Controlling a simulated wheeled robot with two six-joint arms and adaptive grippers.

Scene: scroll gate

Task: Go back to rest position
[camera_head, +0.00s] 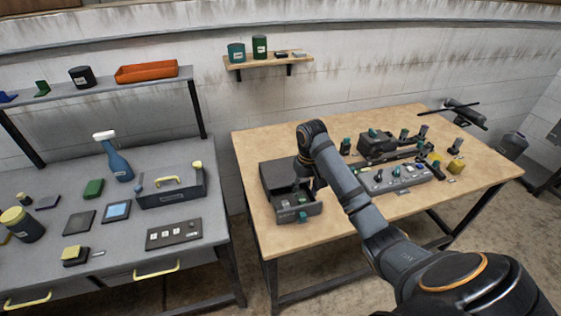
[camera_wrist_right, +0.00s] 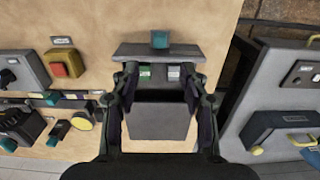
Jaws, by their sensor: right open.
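My right gripper (camera_head: 313,187) is over the dark drawer box (camera_head: 279,174) at the left end of the wooden table. In the right wrist view my right gripper (camera_wrist_right: 160,76) is open, with one finger on each side of the drawer box (camera_wrist_right: 160,121). A green-labelled item (camera_wrist_right: 145,71) and a grey-labelled item (camera_wrist_right: 174,71) show inside. My left gripper is not in view.
The wooden table (camera_head: 350,222) holds a grey control panel (camera_head: 395,178), a dark device (camera_head: 375,144) and yellow parts (camera_head: 455,166) to the right.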

